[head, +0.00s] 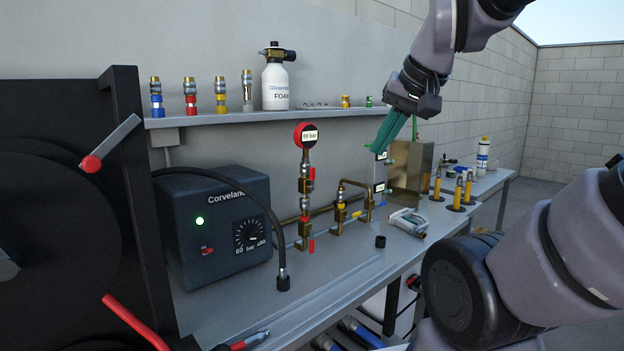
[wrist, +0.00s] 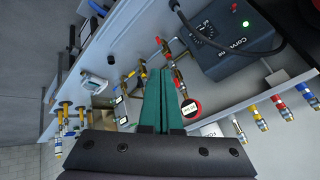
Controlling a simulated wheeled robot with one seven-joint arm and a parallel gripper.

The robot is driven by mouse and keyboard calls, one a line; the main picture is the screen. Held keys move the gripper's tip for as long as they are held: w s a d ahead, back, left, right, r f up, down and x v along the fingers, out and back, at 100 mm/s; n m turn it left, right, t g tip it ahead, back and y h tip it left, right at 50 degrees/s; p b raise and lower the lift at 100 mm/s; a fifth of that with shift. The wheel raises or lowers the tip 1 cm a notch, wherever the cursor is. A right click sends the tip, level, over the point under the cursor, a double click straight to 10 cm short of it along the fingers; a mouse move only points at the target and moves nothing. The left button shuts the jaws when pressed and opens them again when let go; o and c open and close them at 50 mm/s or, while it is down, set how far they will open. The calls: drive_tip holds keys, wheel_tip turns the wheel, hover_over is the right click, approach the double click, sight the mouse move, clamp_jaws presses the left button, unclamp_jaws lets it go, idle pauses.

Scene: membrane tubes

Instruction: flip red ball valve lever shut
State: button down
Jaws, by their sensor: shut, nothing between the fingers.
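A brass pipe stack (head: 305,205) stands on the bench under a red-rimmed gauge (head: 306,135). It has a red lever (head: 312,174) high on its right side and another red lever (head: 312,245) near its foot. Both hang roughly upright. In the wrist view the gauge (wrist: 190,108) shows just right of my fingers, with the brass fittings beyond them. My gripper (head: 379,147) has green fingers pressed together and empty. It is in the air to the right of the stack and higher than both levers, touching neither. The fingertips also show in the wrist view (wrist: 160,70).
A blue-grey pump box (head: 222,228) with a hose stands left of the stack. A lower brass fitting (head: 341,208) stands to its right. A shelf (head: 260,116) with couplings and a foam bottle (head: 275,82) runs above. Yellow-bodied tools (head: 458,195) stand farther right.

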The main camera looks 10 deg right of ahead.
sight(309, 177)
drive_tip(key=w+a+f+n+h, duration=0.2)
drive_tip(key=w+a+n, duration=0.2)
drive_tip(key=w+a, duration=0.3)
drive_tip(key=w+a+f+n+h, duration=0.2)
drive_tip(key=w+a+n, duration=0.2)
drive_tip(key=w, duration=1.2)
drive_tip(key=a, duration=0.3)
drive_tip(key=shift+a+f+n+h, duration=0.2)
drive_tip(key=shift+f+n+h, duration=0.1)
drive_tip(key=shift+n+h, duration=0.1)
drive_tip(key=shift+w+f, duration=0.1)
drive_tip(key=w+d+f, duration=0.5)
drive_tip(key=w+f, duration=0.2)
drive_tip(key=shift+w+d+f, duration=0.3)
drive_tip(key=shift+d+f, duration=0.05)
drive_tip(key=shift+f, duration=0.05)
drive_tip(key=shift+w+d+r+m+g+y, duration=0.3)
drive_tip(key=shift+d+g+y, duration=0.25)
drive_tip(key=shift+y, duration=0.25)
